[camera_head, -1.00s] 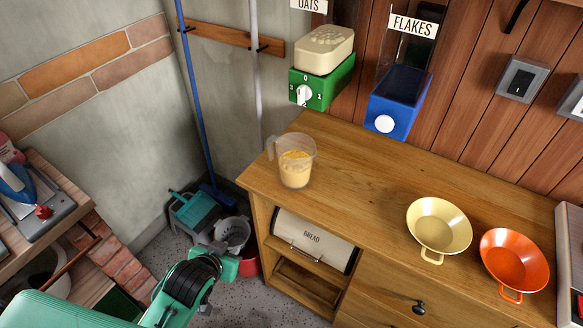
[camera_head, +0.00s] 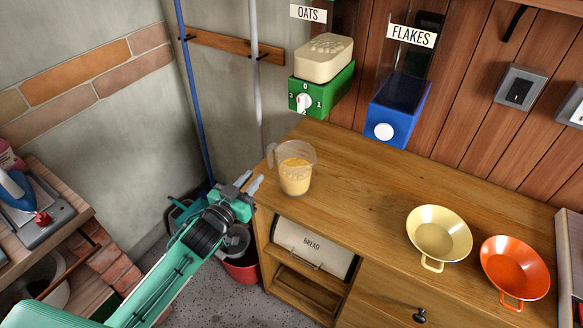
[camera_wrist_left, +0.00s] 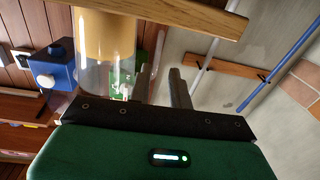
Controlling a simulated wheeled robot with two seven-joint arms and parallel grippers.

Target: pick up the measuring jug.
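The measuring jug (camera_head: 296,174) is clear, with yellowish contents in its lower part. It stands upright on the left end of the wooden cabinet top, its handle at the left. It also shows upside down in the left wrist view (camera_wrist_left: 106,45). My left gripper (camera_head: 254,183) is just left of the jug, at the cabinet's left edge. Its two fingers point towards the jug with a gap between them, and nothing is held. My right gripper is not in view.
A yellow pan (camera_head: 439,236) and an orange pan (camera_head: 515,270) sit right of the jug on the cabinet top (camera_head: 365,190). A green oats dispenser (camera_head: 322,88) and a blue flakes dispenser (camera_head: 397,116) hang behind. A grey bucket (camera_head: 235,240) stands below my gripper.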

